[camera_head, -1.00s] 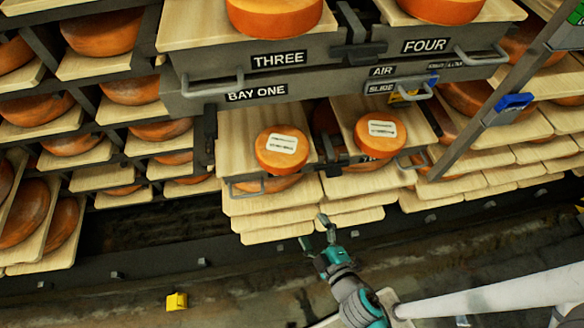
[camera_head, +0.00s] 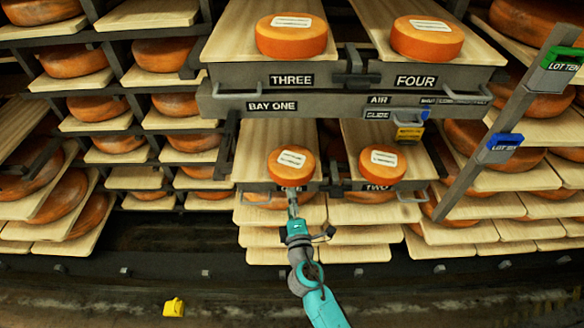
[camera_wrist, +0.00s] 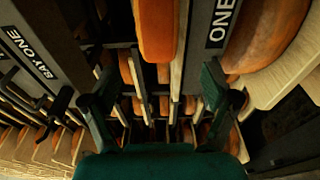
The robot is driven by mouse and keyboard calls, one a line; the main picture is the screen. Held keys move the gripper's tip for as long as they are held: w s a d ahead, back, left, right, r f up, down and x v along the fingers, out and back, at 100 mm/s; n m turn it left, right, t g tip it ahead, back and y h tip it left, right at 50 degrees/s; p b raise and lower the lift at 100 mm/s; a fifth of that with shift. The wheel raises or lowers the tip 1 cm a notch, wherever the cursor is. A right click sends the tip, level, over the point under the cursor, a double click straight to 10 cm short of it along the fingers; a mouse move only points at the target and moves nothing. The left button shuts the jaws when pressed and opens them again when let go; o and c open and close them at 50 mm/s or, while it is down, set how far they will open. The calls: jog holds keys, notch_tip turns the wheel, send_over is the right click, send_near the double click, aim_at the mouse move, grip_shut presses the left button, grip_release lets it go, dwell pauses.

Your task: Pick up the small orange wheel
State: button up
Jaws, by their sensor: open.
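Two small orange wheels with white labels lie on the lower pull-out boards: the left one (camera_head: 283,176) on a pale board (camera_head: 258,134), the right one (camera_head: 376,174) on the board marked TWO. Two similar wheels, one left (camera_head: 290,42) and one right (camera_head: 425,43), lie above on boards THREE and FOUR. My gripper (camera_head: 292,198) is just in front of the lower left wheel and overlaps its front edge in the head view; contact cannot be told. In the wrist view my gripper (camera_wrist: 155,88) is open and empty, with an orange wheel (camera_wrist: 155,32) above and beyond the fingers.
The grey BAY ONE frame (camera_head: 222,106) crosses above the lower boards, leaving a limited gap. A metal post (camera_head: 490,150) with blue and green tags stands at right. Racks of larger wheels (camera_head: 75,60) surround the bay. A yellow object (camera_head: 173,307) lies on the floor.

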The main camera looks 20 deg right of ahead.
aim_at(288, 183)
jog(key=shift+w+d+r, duration=0.1)
jog(key=shift+w+d, duration=0.15)
jog(key=shift+w, duration=1.1)
jog(key=shift+w+d+f, duration=0.1)
jog(key=shift+w+d, duration=0.2)
jog(key=shift+w, duration=1)
jog(key=shift+w+d+r, duration=0.1)
jog(key=shift+w+d, duration=0.15)
jog(key=shift+w, duration=1.1)
grip_shut()
jog(key=shift+r, duration=0.15)
